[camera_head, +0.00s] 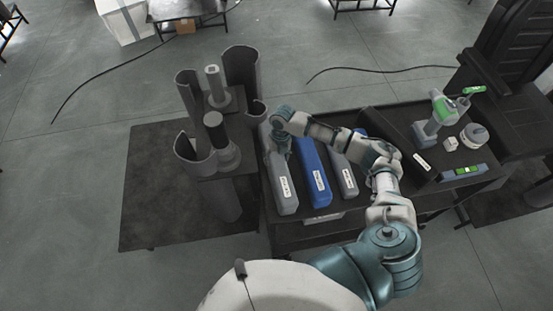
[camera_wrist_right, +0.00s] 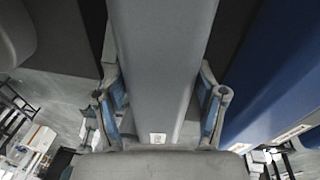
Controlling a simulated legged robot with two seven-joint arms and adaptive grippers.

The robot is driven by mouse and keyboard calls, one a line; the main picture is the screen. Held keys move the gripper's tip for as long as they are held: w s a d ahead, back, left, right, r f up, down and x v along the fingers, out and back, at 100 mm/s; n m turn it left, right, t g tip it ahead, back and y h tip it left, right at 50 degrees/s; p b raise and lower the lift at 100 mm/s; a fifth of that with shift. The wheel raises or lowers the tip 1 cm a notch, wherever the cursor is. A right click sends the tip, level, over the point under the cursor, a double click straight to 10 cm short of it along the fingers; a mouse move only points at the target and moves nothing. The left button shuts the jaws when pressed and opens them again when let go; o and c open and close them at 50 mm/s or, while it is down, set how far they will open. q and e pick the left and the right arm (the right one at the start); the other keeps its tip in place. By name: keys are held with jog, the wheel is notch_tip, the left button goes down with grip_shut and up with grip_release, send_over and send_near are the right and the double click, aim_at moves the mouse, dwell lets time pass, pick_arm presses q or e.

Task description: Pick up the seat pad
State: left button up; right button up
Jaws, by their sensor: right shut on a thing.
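The leftmost long grey seat pad (camera_head: 280,178) has a white label and lies beside a blue pad (camera_head: 312,170) on the dark cart. My right gripper (camera_head: 278,152) reaches over it from above and is shut on it near its far half. In the right wrist view the grey pad (camera_wrist_right: 160,45) runs between the two fingers of the right gripper (camera_wrist_right: 163,100), one on each side. The blue pad (camera_wrist_right: 262,85) shows to the right there. I cannot tell whether the held pad touches the cart. My left gripper is out of view.
Another grey pad (camera_head: 343,174) lies right of the blue one, under my arm. Left stands a lift column fixture with curved dark shells (camera_head: 241,75) and posts (camera_head: 215,88). A green-and-grey tool (camera_head: 436,118) and a round container (camera_head: 474,137) sit on the cart's right.

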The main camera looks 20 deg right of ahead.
notch_tip(320, 180, up, 17)
jog(key=shift+w+r+b, duration=0.1)
jog(key=shift+r+b, duration=0.05)
jog(key=shift+b, duration=0.25)
notch_tip(320, 180, up, 6)
jog(key=p, duration=0.7)
jog(key=shift+r, duration=0.2)
jog(key=shift+f, duration=0.1)
